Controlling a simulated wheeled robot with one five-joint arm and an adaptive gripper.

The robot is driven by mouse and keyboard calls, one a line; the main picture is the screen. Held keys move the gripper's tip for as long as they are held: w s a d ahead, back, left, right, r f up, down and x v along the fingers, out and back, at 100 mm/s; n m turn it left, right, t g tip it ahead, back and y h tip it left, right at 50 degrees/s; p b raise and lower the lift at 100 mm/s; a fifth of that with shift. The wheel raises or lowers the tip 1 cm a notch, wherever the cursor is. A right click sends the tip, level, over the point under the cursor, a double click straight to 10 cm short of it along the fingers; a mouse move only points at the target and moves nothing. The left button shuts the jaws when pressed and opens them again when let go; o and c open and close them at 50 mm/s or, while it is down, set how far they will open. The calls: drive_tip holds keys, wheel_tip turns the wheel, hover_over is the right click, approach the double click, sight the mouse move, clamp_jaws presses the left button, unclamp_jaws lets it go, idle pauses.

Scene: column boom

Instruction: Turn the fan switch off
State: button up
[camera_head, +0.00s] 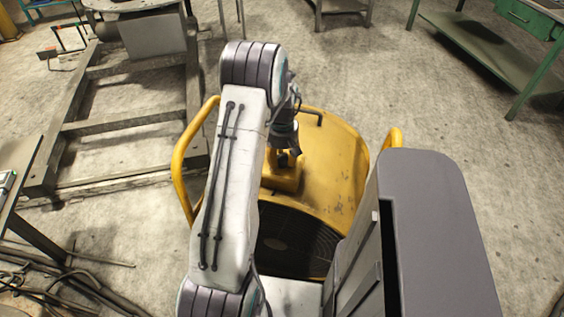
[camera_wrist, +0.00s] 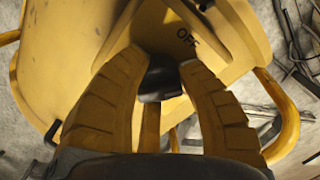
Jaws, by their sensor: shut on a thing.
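The yellow fan (camera_head: 335,170) stands on the floor in front of me, with a dark round grille (camera_head: 295,243) on its near side. A yellow switch box (camera_head: 284,176) is on top of its housing. In the wrist view the box (camera_wrist: 225,30) carries the printed word OFF, and a dark switch knob (camera_wrist: 160,77) lies between my fingers. My gripper (camera_wrist: 165,66) is shut on the knob, with one finger on each side. In the head view my gripper (camera_head: 288,158) is small and partly hidden against the box.
Yellow tube handles (camera_head: 181,165) rise at both sides of the fan. A metal frame (camera_head: 125,122) lies at the left, and a green-legged workbench (camera_head: 490,50) stands at the upper right. A table edge (camera_head: 20,190) is at the far left. Bare concrete floor is open behind the fan.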

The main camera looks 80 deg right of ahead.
sight(282, 155)
drive_tip(key=n+b, duration=0.2)
drive_tip(key=n, duration=0.4)
drive_tip(key=shift+f+n, duration=0.15)
drive_tip(key=shift+n, duration=0.25)
idle(0.3)
drive_tip(key=o, duration=1.2)
drive_tip(key=shift+r, duration=0.2)
wheel_tip(282, 155, up, 12)
drive_tip(key=shift+f, duration=0.1)
idle(0.7)
